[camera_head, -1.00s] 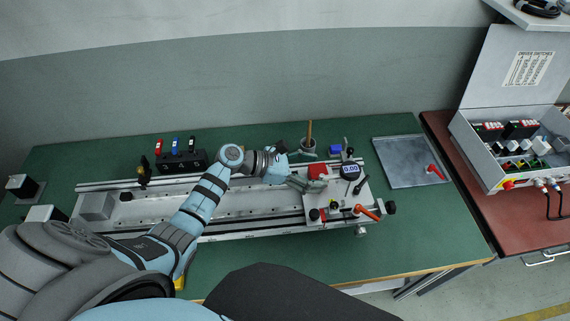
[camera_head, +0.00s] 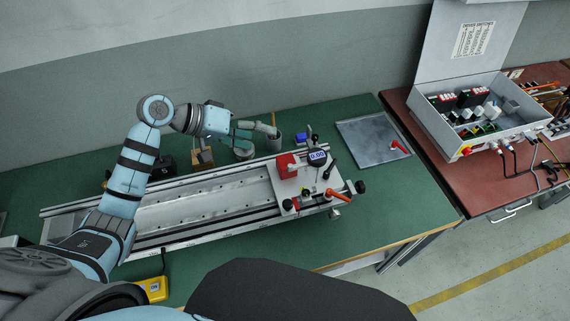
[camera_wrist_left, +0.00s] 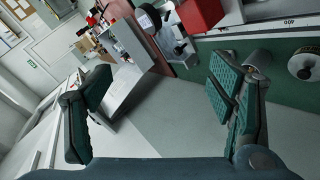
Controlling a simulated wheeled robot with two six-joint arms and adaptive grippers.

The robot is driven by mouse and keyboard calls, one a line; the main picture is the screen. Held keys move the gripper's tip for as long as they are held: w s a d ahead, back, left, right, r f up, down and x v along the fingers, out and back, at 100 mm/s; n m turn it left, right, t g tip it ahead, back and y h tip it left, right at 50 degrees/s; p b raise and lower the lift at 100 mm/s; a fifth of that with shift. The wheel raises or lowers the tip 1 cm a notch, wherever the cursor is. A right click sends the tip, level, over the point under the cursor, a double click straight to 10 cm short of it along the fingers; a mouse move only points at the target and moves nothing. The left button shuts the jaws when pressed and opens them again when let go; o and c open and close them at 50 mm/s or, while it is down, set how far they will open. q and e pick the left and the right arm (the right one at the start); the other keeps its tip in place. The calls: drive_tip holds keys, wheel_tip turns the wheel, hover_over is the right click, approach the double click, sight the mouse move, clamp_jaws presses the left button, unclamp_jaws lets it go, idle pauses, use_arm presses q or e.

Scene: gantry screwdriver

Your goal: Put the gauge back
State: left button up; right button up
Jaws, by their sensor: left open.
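The gauge (camera_head: 317,156) is a round black dial with a lit pale display. It sits on the carriage (camera_head: 290,185) at the right end of the long rail, beside a red block (camera_head: 287,165). My left gripper (camera_head: 259,141) is open, left of the gauge and apart from it, over the back of the bench near a grey cup (camera_head: 274,144). In the left wrist view my left gripper (camera_wrist_left: 160,95) shows its fingers wide apart with nothing between them. What looks like the gauge (camera_wrist_left: 149,17) is at the top there. My right gripper is not seen.
A grey plate (camera_head: 365,140) with a red handle lies right of the carriage. An open electrical box (camera_head: 480,115) stands on the red bench. A yellow box (camera_head: 153,289) is at the front left. The rail bed (camera_head: 200,205) is clear.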

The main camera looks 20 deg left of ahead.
sight(289, 161)
use_arm(q)
drive_tip(key=w+d+f+m, duration=0.1)
drive_tip(key=d+f+m, duration=0.1)
drive_tip(key=f+m, duration=0.2)
drive_tip(key=w+d+f+m+y, duration=0.1)
drive_tip(key=d+f+m, duration=0.2)
drive_tip(key=f, duration=0.1)
drive_tip(key=w+d+f+m, duration=0.1)
drive_tip(key=d+f+m, duration=0.1)
drive_tip(key=f+m, duration=0.2)
drive_tip(key=shift+w+d+f+m+g+y, duration=0.2)
drive_tip(key=shift+w+m+g+y, duration=0.1)
drive_tip(key=shift+g, duration=0.1)
drive_tip(key=shift+a, duration=0.1)
clamp_jaws()
